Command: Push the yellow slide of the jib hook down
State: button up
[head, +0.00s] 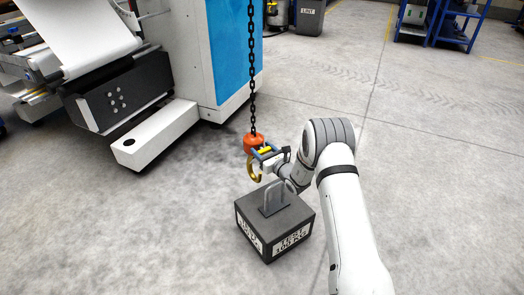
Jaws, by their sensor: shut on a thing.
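The jib hook hangs on a black chain (252,70) in the middle of the head view. It has an orange block (253,143) on top and a brass-coloured hook (254,171) below. The yellow slide (265,150) shows as a small bar just below and right of the orange block. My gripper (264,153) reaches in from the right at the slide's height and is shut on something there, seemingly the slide. The fingers are small and partly overlap the hook, so the exact contact is hard to see.
A dark test weight (268,243) with a grey lifting loop (271,197) stands on the floor below the hook. A white and blue machine (215,60) with a paper roll stands behind left. The floor on the right is clear. Blue racks (455,25) stand far back right.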

jog(key=c, duration=0.3)
notch_tip(320, 180, down, 3)
jog(key=shift+f+b, duration=0.15)
jog(key=shift+b, duration=0.8)
jog(key=o, duration=1.4)
